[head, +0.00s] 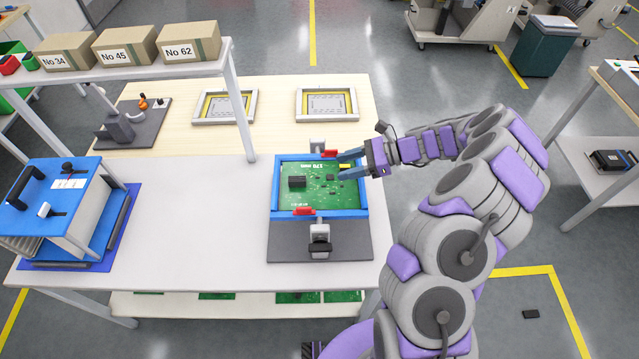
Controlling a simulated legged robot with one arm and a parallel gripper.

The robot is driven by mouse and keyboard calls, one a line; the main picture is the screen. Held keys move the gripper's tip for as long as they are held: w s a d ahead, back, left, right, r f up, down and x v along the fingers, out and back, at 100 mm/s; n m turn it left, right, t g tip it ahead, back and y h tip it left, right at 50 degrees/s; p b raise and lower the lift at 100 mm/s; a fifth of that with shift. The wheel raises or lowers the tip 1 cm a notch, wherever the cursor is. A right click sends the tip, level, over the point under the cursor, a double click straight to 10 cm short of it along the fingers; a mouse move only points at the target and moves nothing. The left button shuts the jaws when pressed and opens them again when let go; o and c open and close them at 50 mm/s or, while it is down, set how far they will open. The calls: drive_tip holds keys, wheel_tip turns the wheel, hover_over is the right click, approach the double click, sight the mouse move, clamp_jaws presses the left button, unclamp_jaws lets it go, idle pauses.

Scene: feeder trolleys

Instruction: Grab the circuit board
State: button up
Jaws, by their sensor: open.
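The green circuit board (307,195) lies flat inside a blue frame (367,188) on a dark grey base plate (284,240) on the white table. A red-tipped toggle clamp (319,240) stands at the board's near edge and another clamp (318,146) at its far edge; their red tips lie at the frame's edges. My gripper (345,165) is open and reaches in from the right, its fingers over the board's upper right corner. I cannot tell whether the fingers touch the board.
A blue-topped machine (62,205) stands at the left. A shelf (150,70) with numbered cardboard boxes hangs over the back left. Two yellow-and-grey frames (327,118) lie at the back. The white table (200,210) is clear left of the fixture. More green boards (299,297) lie on the lower shelf.

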hover_over(326, 185)
wheel_tip(326, 185, down, 2)
drive_tip(key=shift+f+b, duration=0.1)
drive_tip(key=shift+b, duration=0.35)
drive_tip(key=shift+w+a+f, duration=0.1)
drive_tip(key=shift+a+f, duration=0.05)
drive_tip(key=shift+d+f, duration=0.1)
drive_tip(key=shift+d, duration=0.1)
drive_tip(key=shift+f, duration=0.15)
